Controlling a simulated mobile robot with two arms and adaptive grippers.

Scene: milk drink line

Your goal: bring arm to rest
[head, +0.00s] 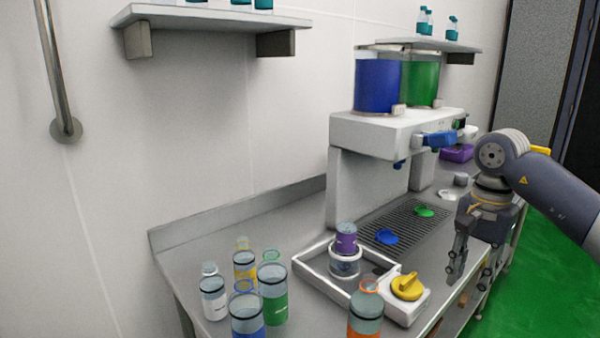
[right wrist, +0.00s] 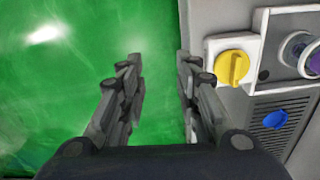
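My right gripper (head: 469,257) hangs pointing down at the right front edge of the metal counter (head: 215,240). In the right wrist view my right gripper (right wrist: 160,90) has its two fingers apart with nothing between them, over the green floor (right wrist: 60,110) beside the counter edge. It is to the right of the yellow knob (head: 407,286) in the head view and appears clear of it. The knob also shows in the right wrist view (right wrist: 232,68). My left gripper is not in view.
A drink dispenser (head: 375,135) with blue and green tanks stands on the counter. A white-rimmed tray (head: 318,276) holds a purple-topped container (head: 345,240). Several bottles (head: 274,290) stand at the counter's front left. Open green floor (head: 550,270) lies at the right.

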